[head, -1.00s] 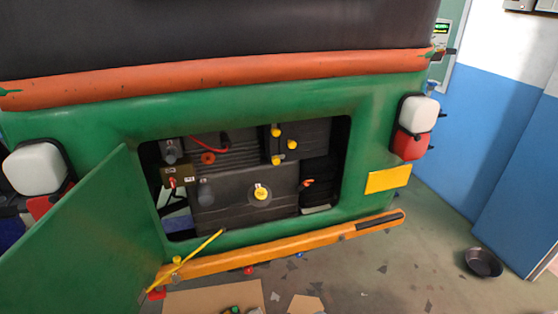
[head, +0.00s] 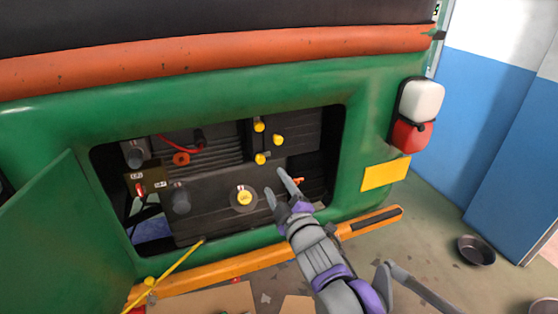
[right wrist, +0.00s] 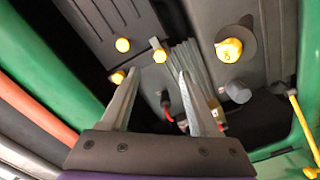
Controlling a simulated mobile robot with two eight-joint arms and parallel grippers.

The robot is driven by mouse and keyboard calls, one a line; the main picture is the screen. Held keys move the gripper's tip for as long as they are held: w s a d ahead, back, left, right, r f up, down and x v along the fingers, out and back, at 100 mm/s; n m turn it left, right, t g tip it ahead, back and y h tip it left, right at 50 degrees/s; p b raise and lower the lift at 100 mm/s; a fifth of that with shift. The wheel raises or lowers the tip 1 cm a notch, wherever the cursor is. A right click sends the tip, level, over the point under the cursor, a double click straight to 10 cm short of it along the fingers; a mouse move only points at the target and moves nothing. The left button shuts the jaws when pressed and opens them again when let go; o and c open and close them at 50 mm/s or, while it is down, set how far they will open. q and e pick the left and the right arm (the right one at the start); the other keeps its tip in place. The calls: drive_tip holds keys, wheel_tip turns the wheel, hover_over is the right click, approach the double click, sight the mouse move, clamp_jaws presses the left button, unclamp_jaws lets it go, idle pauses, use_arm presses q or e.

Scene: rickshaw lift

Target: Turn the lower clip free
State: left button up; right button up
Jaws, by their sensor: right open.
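Three yellow clips sit on the dark panel inside the green opening. The lowest of them (head: 261,158), which I take as the lower clip, sits beneath the upper clip (head: 259,125) and a third clip (head: 278,140) off to the right. In the right wrist view the lower clip (right wrist: 159,54) shows just beyond the gap between my fingertips. My right gripper (head: 275,181) is open and empty, with its fingers pointing into the opening just below the lower clip. I see no contact with it. My left gripper is not in view.
A larger yellow knob (head: 245,196) sits on the dark box left of the fingers. The green hatch door (head: 70,235) stands open at the left, with a yellow rod (head: 165,274) near it. An orange bumper bar (head: 235,267) runs below the opening.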

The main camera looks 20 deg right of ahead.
sight(262, 161)
drive_tip(key=w, duration=1)
drive_tip(key=shift+w+a+p, duration=0.1)
drive_tip(key=shift+a+p, duration=0.25)
clamp_jaws()
